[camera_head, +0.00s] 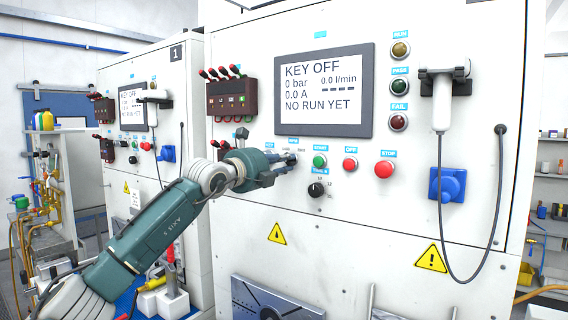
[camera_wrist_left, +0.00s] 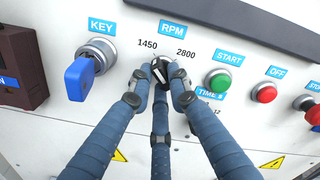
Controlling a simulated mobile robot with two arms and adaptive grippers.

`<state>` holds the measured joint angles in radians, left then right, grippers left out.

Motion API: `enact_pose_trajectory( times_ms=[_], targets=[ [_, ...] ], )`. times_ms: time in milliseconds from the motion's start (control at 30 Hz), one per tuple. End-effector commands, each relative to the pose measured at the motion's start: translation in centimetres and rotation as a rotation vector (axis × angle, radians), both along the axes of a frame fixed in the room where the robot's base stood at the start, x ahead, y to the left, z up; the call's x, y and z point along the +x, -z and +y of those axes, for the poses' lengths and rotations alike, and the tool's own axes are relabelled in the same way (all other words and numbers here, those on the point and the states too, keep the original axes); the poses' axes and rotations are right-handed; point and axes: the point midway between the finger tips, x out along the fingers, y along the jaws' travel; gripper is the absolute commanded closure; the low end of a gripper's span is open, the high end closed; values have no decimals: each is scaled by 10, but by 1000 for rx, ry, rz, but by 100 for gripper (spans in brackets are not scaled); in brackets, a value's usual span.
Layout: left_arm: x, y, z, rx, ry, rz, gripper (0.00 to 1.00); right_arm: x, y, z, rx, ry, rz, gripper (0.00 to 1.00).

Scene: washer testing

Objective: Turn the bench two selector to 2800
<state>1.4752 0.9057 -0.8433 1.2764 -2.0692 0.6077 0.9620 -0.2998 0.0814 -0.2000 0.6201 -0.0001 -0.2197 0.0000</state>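The RPM selector (camera_wrist_left: 160,71) is a small black knob with a pale mark, between the printed 1450 at its left and 2800 at its right. It sits on the nearer white bench (camera_head: 345,210); no bench number shows on that panel. My left gripper (camera_wrist_left: 160,78) has its blue fingers around the knob, one on each side and one below, seemingly touching it. The fingers partly hide the knob, so its exact setting is hard to read. In the head view my left gripper (camera_head: 284,163) is at the panel and covers the selector. My right gripper is not in view.
A blue key (camera_wrist_left: 80,79) sits left of the selector. The green START button (camera_wrist_left: 219,80) and red OFF button (camera_wrist_left: 264,93) are to its right. The black timer knob (camera_head: 317,189) is below START. The display (camera_head: 323,91) reads KEY OFF. Bench 1 (camera_head: 188,100) stands at left.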

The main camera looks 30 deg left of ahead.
Motion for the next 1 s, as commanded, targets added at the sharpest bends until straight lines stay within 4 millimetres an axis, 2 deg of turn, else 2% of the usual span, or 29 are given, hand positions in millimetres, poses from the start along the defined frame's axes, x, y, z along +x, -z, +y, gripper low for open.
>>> enact_pose_trajectory(
  times_ms=[267, 433, 1000],
  targets=[
    [0, 2, 0, 34, 0, -2, 100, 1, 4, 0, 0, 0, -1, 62],
    [0, 3, 0, 116, 1, -16, 100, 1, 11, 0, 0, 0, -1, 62],
    [1, 0, 1, 624, 2, -84, 100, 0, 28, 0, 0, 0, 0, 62]
  ],
)
